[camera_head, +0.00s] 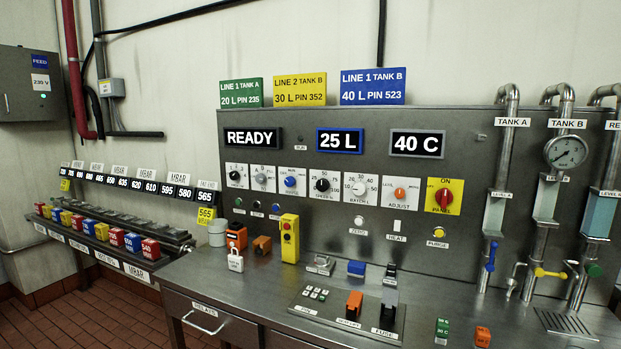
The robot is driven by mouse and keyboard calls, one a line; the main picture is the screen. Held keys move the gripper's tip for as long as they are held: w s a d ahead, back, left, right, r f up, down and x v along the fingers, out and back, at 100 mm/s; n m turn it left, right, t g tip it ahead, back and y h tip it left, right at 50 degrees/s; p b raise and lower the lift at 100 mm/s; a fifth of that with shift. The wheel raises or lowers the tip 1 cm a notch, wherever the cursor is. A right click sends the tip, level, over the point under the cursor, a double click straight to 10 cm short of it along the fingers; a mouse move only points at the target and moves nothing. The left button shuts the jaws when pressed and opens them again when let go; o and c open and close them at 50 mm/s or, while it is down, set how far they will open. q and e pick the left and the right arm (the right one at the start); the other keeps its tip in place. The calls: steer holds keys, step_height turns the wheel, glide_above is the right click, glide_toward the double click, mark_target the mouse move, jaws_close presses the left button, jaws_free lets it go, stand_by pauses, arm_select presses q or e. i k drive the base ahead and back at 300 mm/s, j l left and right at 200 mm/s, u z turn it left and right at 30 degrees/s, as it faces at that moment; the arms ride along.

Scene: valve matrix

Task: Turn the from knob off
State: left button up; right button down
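A row of dial knobs runs along the grey panel (470,160). From the left they are a black knob (235,175), a grey knob (262,179), a blue knob (290,181), a black knob (322,185), a white knob (359,188) and an orange knob (399,193). A red knob (444,198) sits on a yellow plate marked ON and PANEL. The small labels under the left knobs are too small to read, so I cannot tell which is the from knob. Neither of my grippers is in view.
Displays read READY (252,137), 25 L (340,141) and 40 C (417,144). The steel bench (215,280) holds a yellow pendant box (289,238), a padlock (235,259), and a switch plate with an orange rocker (354,304). Pipes with valves (490,256) stand at right.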

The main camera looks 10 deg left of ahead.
mark_target(234, 176)
steer(key=i+j, duration=0.1)
steer(key=j, duration=0.65)
steer(key=i+j, duration=0.1)
steer(key=j, duration=0.7)
steer(key=i+j+z, duration=0.1)
steer(key=j, duration=0.65)
steer(key=i+j, duration=0.1)
steer(key=j, duration=0.7)
